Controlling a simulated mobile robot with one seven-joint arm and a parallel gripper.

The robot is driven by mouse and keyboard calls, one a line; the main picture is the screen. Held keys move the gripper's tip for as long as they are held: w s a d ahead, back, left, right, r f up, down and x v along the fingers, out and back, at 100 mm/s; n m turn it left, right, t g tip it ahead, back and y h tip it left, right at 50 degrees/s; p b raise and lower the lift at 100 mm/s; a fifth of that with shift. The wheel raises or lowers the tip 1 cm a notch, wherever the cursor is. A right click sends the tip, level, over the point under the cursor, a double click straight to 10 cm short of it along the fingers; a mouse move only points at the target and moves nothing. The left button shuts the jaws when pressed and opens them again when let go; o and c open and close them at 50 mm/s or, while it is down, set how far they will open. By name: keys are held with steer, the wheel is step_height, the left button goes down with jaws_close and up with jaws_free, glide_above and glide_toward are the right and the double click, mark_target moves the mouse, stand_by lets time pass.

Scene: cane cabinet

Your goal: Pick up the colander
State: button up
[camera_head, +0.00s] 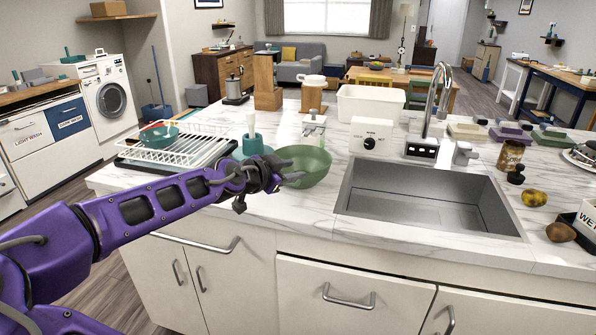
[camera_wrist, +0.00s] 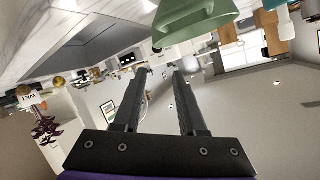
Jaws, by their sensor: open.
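A green bowl-shaped vessel, which I take as the colander (camera_head: 308,164), stands on the marble counter left of the sink. Holes in it are too small to make out. My gripper (camera_head: 288,180) is at its near left side, in front of part of its wall. In the wrist view the colander (camera_wrist: 193,22) shows at the top edge, cut off by the frame. My gripper (camera_wrist: 158,75) also shows there, its two dark fingers apart with nothing between them. The colander lies outside the fingers. I cannot tell whether they touch it.
A white dish rack (camera_head: 180,146) with a teal bowl (camera_head: 159,136) stands left of the colander, beside a teal brush holder (camera_head: 252,145). The sink (camera_head: 430,195) is to the right. A white tub (camera_head: 370,103) stands behind. The counter between colander and sink is narrow but clear.

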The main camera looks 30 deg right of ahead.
steer(key=shift+s+f+b+x, duration=0.1)
steer(key=shift+b+x, duration=0.05)
steer(key=shift+x, duration=2.65)
steer(key=shift+s+f+b+x, duration=0.1)
steer(key=shift+b+x, duration=0.05)
steer(key=shift+x, duration=2.65)
steer(key=shift+s+f+b+x, duration=0.1)
steer(key=shift+b+x, duration=0.05)
steer(key=shift+x, duration=2.7)
jaws_close()
